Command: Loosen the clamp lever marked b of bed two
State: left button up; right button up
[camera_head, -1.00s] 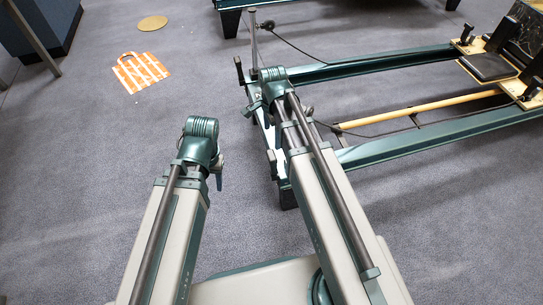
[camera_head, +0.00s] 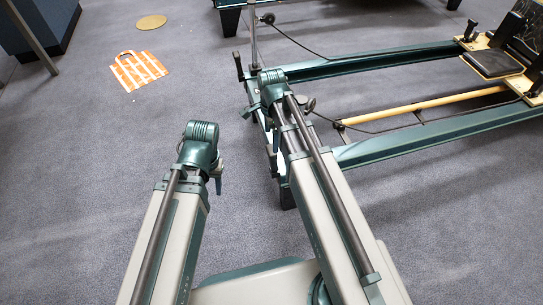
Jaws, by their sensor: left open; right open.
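A teal-framed reformer bed (camera_head: 400,147) lies on the right, its near end behind my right arm. That end has an upright post with a round black knob (camera_head: 267,18), a short black-topped handle (camera_head: 238,62) and another dark knob (camera_head: 308,104). I cannot read any mark, so I cannot tell which is lever b or whether this is bed two. My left gripper (camera_head: 218,181) is open, mostly hidden by its wrist, over bare carpet left of the bed. My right gripper (camera_head: 251,108) is open, mostly hidden by its wrist, at the bed's near end; contact is unclear.
A wooden carriage with a black pad (camera_head: 493,63) sits at the bed's far right. A wooden bar (camera_head: 425,105) and dark cords run between the rails. Another bed (camera_head: 230,20) stands behind.

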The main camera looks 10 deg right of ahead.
notch_tip(320, 180, down, 8)
jog(key=b, duration=0.7)
jog(key=shift+f, duration=0.15)
grip_shut()
